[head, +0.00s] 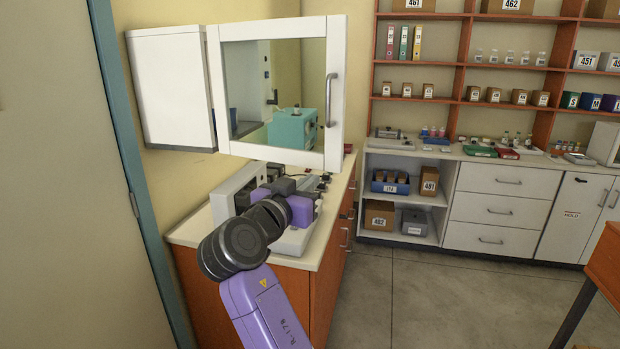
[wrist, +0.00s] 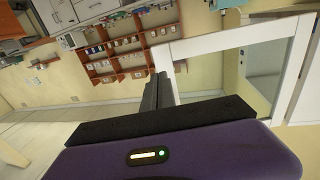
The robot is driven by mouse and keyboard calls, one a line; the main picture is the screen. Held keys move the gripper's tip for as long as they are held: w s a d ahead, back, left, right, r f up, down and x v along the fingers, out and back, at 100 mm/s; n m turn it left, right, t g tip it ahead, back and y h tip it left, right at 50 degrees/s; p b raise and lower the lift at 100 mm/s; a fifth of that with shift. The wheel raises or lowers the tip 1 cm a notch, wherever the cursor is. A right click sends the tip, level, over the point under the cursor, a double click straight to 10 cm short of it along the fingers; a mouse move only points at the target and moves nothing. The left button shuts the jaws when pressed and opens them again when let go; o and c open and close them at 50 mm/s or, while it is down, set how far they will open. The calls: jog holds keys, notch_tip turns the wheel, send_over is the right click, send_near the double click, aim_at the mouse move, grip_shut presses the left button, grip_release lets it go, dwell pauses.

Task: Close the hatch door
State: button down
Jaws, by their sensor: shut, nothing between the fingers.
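The hatch door (head: 335,85) is a white frame around a glass pane, with a grey bar handle (head: 331,100) on its right side in the head view. It appears to stand open, out from the left wall beside a white wall cabinet (head: 170,88). My gripper (head: 287,186) is below the door's lower edge, above the counter, partly hidden by my own wrist. In the wrist view, the dark fingers of my gripper (wrist: 158,92) are shut and empty. They appear close to a corner of the white door frame (wrist: 230,40); I cannot tell whether they touch it.
The counter (head: 325,215) under the door carries lab equipment, including a grey-white device (head: 236,190) close to my arm. A shelf unit (head: 463,75) and white drawers (head: 497,207) line the back wall. Floor (head: 400,300) is clear to the right of the counter.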

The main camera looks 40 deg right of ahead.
aim_at(335, 161)
jog(key=p+x, duration=0.3)
jog(key=x, duration=0.7)
jog(key=shift+w+d+r, duration=0.1)
jog(key=shift+d+r, duration=0.05)
jog(key=shift+d, duration=0.05)
jog(key=shift+w+d, duration=0.25)
jog(key=shift+d, duration=0.25)
